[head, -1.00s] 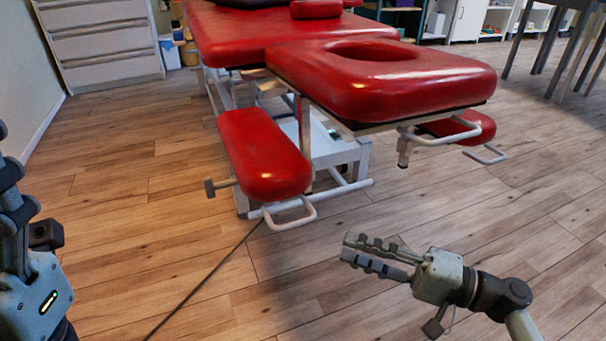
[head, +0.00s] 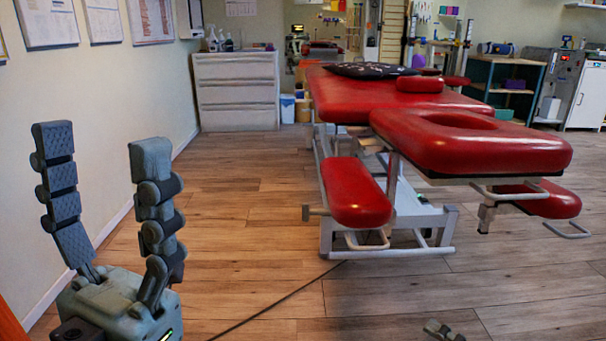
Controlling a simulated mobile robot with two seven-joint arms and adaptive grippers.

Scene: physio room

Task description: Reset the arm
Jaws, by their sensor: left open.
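My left gripper (head: 102,140) stands upright at the left of the head view. Its two dark padded fingers point up and are spread well apart, with nothing between them. Its pale grey-green palm is at the bottom left, and the rest of that arm is out of view. My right gripper (head: 442,331) shows only as small dark fingertips at the bottom edge, low in front of the table. The rest of it is cut off, so its opening cannot be judged.
A red treatment table (head: 350,95) on a white frame fills the middle and right, its armrest (head: 355,190) hanging at the near side. A grey drawer cabinet (head: 237,92) stands behind. A dark cable (head: 285,298) crosses the wooden floor. A wall is close on the left.

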